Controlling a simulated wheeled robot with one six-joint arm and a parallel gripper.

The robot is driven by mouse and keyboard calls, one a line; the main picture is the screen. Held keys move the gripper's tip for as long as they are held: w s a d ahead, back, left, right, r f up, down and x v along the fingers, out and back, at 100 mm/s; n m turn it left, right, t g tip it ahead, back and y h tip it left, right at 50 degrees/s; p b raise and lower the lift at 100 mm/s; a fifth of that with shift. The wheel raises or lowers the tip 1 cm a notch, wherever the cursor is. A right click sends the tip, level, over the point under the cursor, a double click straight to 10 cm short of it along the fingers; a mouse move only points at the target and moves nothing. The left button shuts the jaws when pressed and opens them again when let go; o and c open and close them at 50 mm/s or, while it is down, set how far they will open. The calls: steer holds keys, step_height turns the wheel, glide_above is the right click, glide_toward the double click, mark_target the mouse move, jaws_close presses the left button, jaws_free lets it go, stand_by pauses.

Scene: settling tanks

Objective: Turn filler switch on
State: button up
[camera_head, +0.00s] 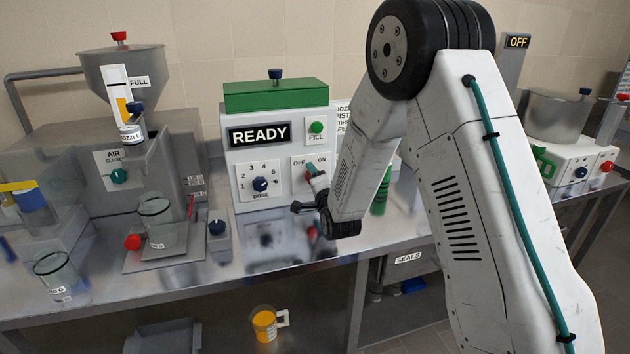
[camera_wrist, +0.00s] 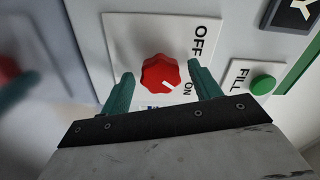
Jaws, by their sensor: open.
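The filler switch (camera_wrist: 158,74) is a red ridged knob on a white plate with OFF and ON labels. The box's display (camera_head: 260,136) reads READY.
The green FILL button (camera_head: 316,127) is just above the switch plate. The dark DOSE knob (camera_head: 260,184) is to the left. A hopper (camera_head: 122,75) and a glass beaker (camera_head: 157,222) stand further left. A display on a post (camera_head: 517,41) reads OFF at the back right.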

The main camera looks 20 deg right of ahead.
steer(key=s, duration=0.7)
steer(key=shift+s, duration=0.4)
steer(key=s+d+r+n+g, duration=0.1)
steer(key=s+r+n+g, duration=0.55)
steer(key=s+r, duration=0.2)
steer(key=s+r+n+g, duration=0.1)
steer(key=s+n+g, duration=0.1)
steer(key=s, duration=0.9)
steer(key=s+d+r+n+g, duration=0.1)
steer(key=s+g, duration=0.4)
steer(key=s, duration=0.6)
steer(key=s+d+r+n+g, duration=0.1)
steer(key=s+r+n+g, duration=0.2)
steer(key=s, duration=0.8)
steer(key=shift+n, duration=1.15)
steer(key=shift+d, duration=0.1)
